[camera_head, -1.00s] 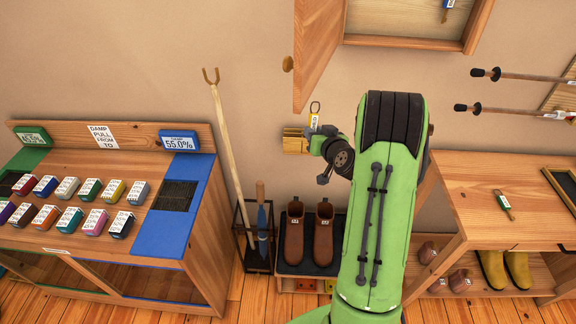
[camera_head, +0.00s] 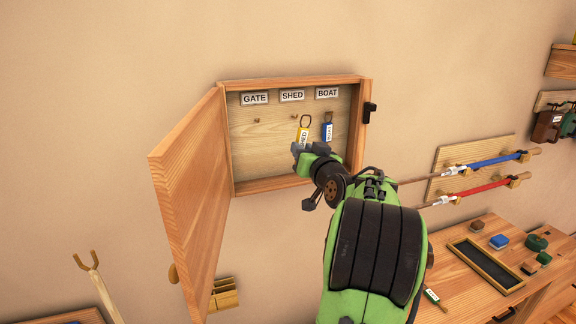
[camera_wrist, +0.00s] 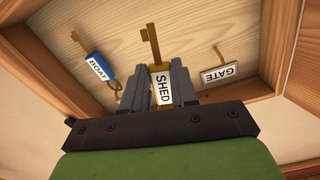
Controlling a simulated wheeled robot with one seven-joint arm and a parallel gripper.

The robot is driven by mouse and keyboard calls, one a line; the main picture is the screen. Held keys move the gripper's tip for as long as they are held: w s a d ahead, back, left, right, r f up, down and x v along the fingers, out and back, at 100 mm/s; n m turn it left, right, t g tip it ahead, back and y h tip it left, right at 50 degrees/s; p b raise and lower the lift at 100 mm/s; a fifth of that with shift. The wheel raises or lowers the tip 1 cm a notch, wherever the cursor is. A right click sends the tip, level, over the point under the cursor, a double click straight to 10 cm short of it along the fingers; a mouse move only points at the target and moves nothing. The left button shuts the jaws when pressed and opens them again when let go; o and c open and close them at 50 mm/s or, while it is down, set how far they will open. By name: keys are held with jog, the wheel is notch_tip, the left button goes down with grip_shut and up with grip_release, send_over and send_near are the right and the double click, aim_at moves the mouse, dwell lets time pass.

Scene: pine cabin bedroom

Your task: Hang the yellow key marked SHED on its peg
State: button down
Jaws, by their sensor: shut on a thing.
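The yellow key marked SHED (camera_head: 303,135) is upright in my gripper (camera_head: 305,149), its wire ring at the top, in front of the open key cabinet (camera_head: 367,125). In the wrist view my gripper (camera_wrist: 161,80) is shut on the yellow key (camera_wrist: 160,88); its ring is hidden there. The ring is just below the SHED label (camera_head: 292,95), near its peg (camera_head: 294,117). I cannot tell whether it is around that peg. The blue BOAT key (camera_head: 327,131) hangs at the right, also in the wrist view (camera_wrist: 98,66). The GATE peg (camera_head: 257,121) is bare.
The cabinet door (camera_head: 190,190) stands open to the left. A black latch (camera_head: 369,112) is on the right frame. Racked poles (camera_head: 490,162) are on the wall at right, above a wooden bench (camera_head: 470,290).

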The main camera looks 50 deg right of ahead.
jog(key=shift+p+x, duration=1.05)
jog(key=shift+p, duration=0.05)
jog(key=p+x, duration=0.4)
jog(key=p, duration=0.1)
jog(key=shift+w+d+f, duration=0.1)
jog(key=shift+w+d, duration=0.05)
jog(key=shift+w, duration=0.15)
jog(key=shift+w+d+f+b, duration=0.15)
jog(key=shift+w+f+b, duration=0.2)
jog(key=shift+f+b, duration=0.2)
jog(key=shift+w+d+f+b, duration=0.2)
jog(key=shift+w+f+b, duration=0.2)
jog(key=shift+b, duration=0.2)
jog(key=shift+s, duration=0.1)
jog(key=c, duration=0.8)
grip_release()
